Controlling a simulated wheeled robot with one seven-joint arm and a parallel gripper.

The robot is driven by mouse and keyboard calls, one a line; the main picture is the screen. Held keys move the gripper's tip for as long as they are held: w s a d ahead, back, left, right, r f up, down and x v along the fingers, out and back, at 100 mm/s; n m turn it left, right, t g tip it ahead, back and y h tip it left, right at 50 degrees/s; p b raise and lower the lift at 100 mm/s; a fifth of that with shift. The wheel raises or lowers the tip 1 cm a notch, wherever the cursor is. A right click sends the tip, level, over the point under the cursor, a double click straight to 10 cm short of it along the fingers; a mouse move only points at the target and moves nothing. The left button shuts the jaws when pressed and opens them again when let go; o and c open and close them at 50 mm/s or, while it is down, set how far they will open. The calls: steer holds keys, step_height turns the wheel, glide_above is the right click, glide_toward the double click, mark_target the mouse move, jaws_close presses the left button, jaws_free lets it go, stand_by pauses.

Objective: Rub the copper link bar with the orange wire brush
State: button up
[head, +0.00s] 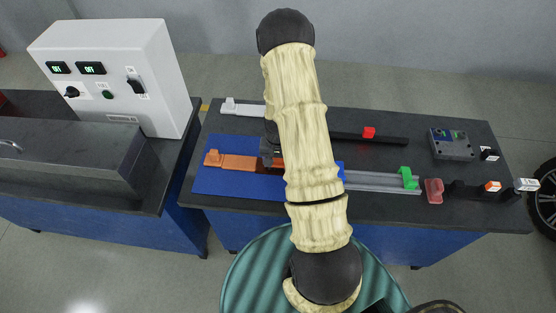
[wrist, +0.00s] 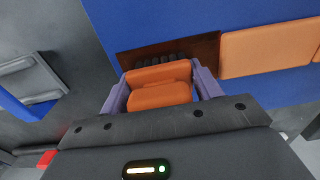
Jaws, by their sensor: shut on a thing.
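The orange wire brush (wrist: 160,92) is clamped between the two purple fingers of my gripper (wrist: 160,82) in the wrist view. Its dark bristles (wrist: 166,60) point at a dark brown stretch of the copper link bar (wrist: 206,48) and seem to meet it; exact contact is hard to tell. The bar lies on a blue mat (head: 227,188), bright orange-copper at its left part (head: 240,162) and dark brown close to my gripper. In the head view my arm hides the brush and most of my gripper (head: 271,155).
A green block (head: 409,177) sits on a grey rail right of the mat. A red block (head: 369,132) sits on a black bar behind. A white piece (head: 230,106) stands at the back left, a grey box (head: 451,145) at the right. A white control cabinet (head: 115,70) stands left.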

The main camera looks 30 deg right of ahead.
steer(key=shift+s+a+f, duration=0.1)
steer(key=shift+s+a, duration=0.35)
steer(key=shift+s, duration=0.25)
steer(key=shift+w, duration=0.1)
steer(key=shift+w+d+r, duration=0.2)
steer(key=shift+w+d, duration=0.3)
steer(key=shift+w, duration=0.2)
steer(key=shift+w+d+f, duration=0.15)
steer(key=shift+w+d, duration=0.35)
steer(key=shift+w, duration=0.2)
